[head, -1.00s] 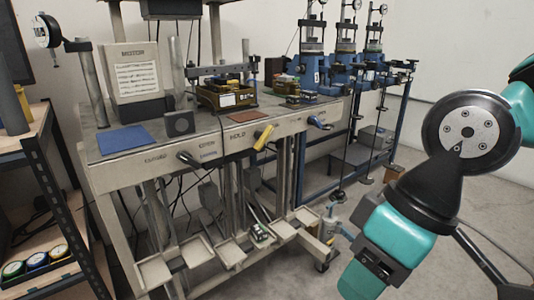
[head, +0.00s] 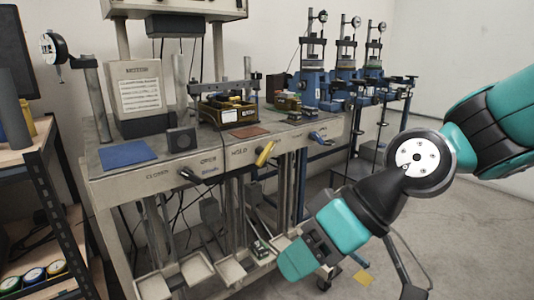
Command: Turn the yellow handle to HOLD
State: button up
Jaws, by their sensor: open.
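The yellow handle (head: 264,154) sits on the front panel of the grey bench, slanting with its lower end to the left. The printed word HOLD (head: 239,152) is on the panel just left of it. My gripper (head: 296,262) is open, in front of the bench, below and a little right of the yellow handle in the picture. It is apart from the handle, and nothing shows between its fingers. The gap between the fingers is hard to make out from this side.
A black handle (head: 191,176) is on the same panel to the left, near the word OPEN (head: 208,162). A blue handle (head: 320,138) is to the right. Pedals (head: 195,270) stick out low beneath the bench. A shelf (head: 45,190) stands at the left; open floor lies at right.

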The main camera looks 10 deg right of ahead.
jog(key=w+a+m+t+y, duration=0.2)
jog(key=w+t+y, duration=0.2)
jog(key=w, duration=0.6)
jog(key=m+t+h, duration=0.3)
jog(key=m+t, duration=0.6)
jog(key=t, duration=0.1)
send_near(269, 152)
jog(key=p+x, duration=0.9)
jog(key=p, duration=0.5)
jog(key=shift+w+a, duration=0.2)
jog(key=shift+w, duration=0.15)
jog(key=shift+w+a+f+p, duration=0.15)
jog(key=shift+w+a+p, duration=0.2)
jog(key=shift+w, duration=0.3)
jog(key=shift+c, duration=0.4)
jog(key=c, duration=0.6)
